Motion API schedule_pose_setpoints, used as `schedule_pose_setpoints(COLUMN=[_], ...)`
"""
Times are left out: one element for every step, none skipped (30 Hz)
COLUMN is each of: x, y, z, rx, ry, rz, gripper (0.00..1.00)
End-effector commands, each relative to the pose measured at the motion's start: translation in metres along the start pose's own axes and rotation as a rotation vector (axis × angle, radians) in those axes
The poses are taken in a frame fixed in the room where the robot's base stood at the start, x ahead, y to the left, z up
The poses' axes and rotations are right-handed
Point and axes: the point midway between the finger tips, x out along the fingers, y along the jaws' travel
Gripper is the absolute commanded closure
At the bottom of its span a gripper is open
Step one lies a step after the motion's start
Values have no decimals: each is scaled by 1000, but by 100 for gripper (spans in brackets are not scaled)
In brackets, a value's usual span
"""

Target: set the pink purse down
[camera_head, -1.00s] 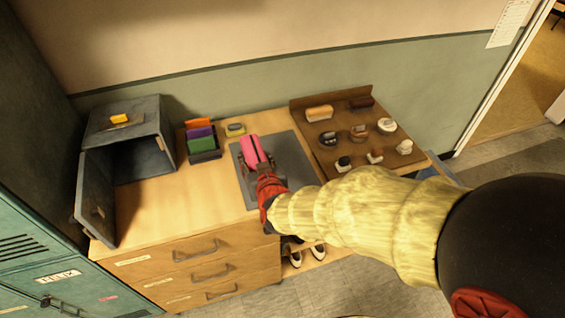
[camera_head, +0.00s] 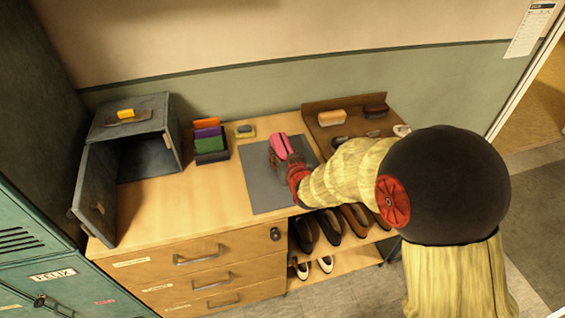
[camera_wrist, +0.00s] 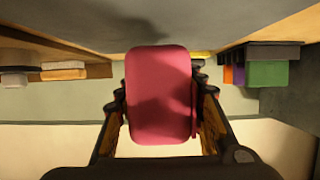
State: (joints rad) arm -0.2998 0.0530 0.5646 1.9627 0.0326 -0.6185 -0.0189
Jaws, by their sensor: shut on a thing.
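The pink purse (camera_head: 280,145) is above the back part of the grey mat (camera_head: 262,188) on the wooden cabinet top. My gripper (camera_head: 284,161) is shut on it, with a finger on each side. In the wrist view the purse (camera_wrist: 160,95) fills the middle between the two fingers of my gripper (camera_wrist: 160,110), and the grey mat (camera_wrist: 90,28) shows upside down beyond it. I cannot tell whether the purse touches the mat.
An open grey metal box (camera_head: 128,128) stands at the left. A brown brush rack (camera_head: 320,107) is at the right, partly hidden by my arm. The mat's front is clear.

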Motion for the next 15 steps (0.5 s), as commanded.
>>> schedule_pose_setpoints(x=[4, 6, 8, 9, 10, 10, 10, 10, 10, 10, 10, 10, 10, 10, 10], y=[-1, -1, -1, -1, -1, -1, -1, -1, -1, -1, -1, -1, -1, -1, -1], z=[13, 17, 22, 25, 26, 27, 27, 26, 26, 26, 26, 26, 26, 27, 28], rx=[-1, -1, 0, 0, 0, 0, 0, 0, 0, 0, 0, 0, 0, 0, 0], ry=[-4, -4, -3, -3, -2, 0, 0, 1, 1, 1, 1, 0, 0, 0, 0], rz=[-1, -1, -1, -1, -1, -1, 0, 0, 0, 0, 0, 0, 0, 0, 0], gripper=[91, 91, 91, 91, 91, 91, 91, 91, 91, 91, 91, 91, 91, 91, 91])
